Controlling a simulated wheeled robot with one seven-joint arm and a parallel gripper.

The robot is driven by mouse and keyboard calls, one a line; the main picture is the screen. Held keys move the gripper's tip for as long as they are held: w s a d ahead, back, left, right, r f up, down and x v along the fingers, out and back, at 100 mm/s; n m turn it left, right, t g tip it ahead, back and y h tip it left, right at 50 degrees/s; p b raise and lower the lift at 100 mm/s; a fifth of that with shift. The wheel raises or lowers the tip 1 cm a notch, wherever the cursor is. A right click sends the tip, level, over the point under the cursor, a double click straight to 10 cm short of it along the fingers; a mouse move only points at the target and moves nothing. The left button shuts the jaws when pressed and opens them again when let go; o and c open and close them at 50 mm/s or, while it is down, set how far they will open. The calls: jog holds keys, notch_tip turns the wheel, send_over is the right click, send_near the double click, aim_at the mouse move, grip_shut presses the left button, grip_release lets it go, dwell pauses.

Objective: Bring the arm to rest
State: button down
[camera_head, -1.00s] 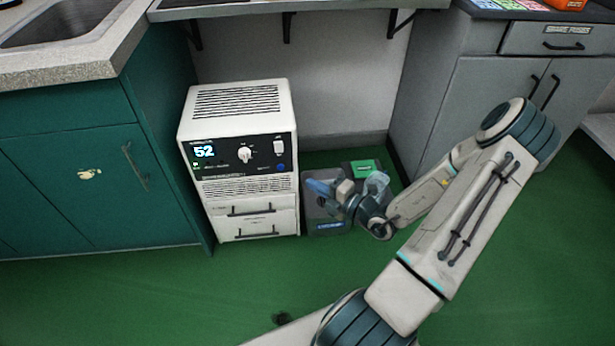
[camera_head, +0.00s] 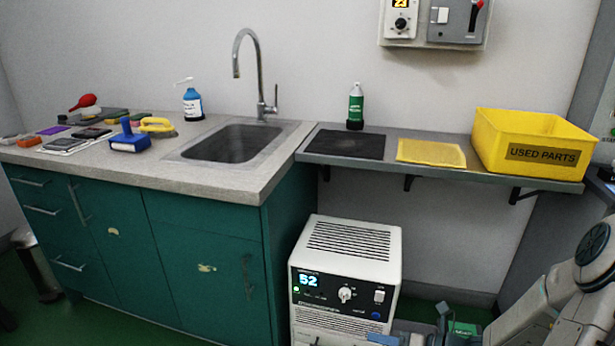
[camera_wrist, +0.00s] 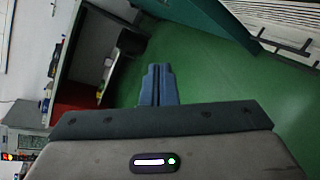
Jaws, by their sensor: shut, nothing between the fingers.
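My gripper (camera_wrist: 158,69) shows in the wrist view. Its two blue fingers lie side by side, shut and empty, with green floor beyond them. In the head view my arm (camera_head: 585,290) shows at the lower right, beside the white burn-in unit and below the shelf. Most of the arm is cut off by the frame edges. The gripper end is low at the bottom edge there and hard to make out.
The white unit (camera_head: 346,255) reading 52 stands under the shelf (camera_head: 470,179). A yellow USED PARTS bin (camera_head: 490,150) sits on the shelf's right end. A teal cabinet (camera_head: 165,255) with a sink (camera_head: 235,144) stands left. Open floor (camera_wrist: 200,70) shows in the wrist view.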

jog(key=s+a+r+n+g+h+p, duration=0.3)
jog(key=s+r+n+g+p, duration=0.15)
jog(key=r+n, duration=0.45)
jog(key=s+a+r+n+g+h+p, duration=0.2)
jog(key=s+r+n+g+p, duration=0.15)
jog(key=r+n+p, duration=0.4)
jog(key=s+d+r+n+t+h+p, duration=0.1)
jog(key=s+r+n+h+p, duration=0.1)
jog(key=r+n+p, duration=0.3)
jog(key=s+d+r+n+t+h+p, duration=0.2)
jog(key=r+n+h+p, duration=0.3)
jog(key=r+n, duration=0.7)
notch_tip(320, 180, up, 6)
jog(key=shift+s+f+n+h, duration=0.1)
jog(key=shift+s+n+h, duration=0.25)
jog(key=shift+s, duration=0.25)
jog(key=shift+d, duration=0.1)
